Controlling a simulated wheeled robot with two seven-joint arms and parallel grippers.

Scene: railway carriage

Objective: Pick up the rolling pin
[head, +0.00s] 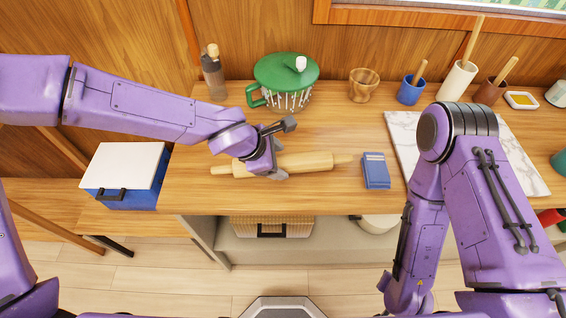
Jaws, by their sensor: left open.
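The wooden rolling pin (308,162) lies on the wooden counter (190,185) near its front edge, its handles pointing left and right. My left gripper (281,150) is open over the left part of the pin's body. One finger is on the far side of the pin and the other is at its near side, partly covering it. I cannot tell whether the fingers touch it. My right arm (440,180) bends down at the right, and its gripper is out of view.
A blue box (376,171) lies just right of the pin. A marble board (400,135) lies right, partly behind my right arm. A blue-and-white cooler (125,172) stands left.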

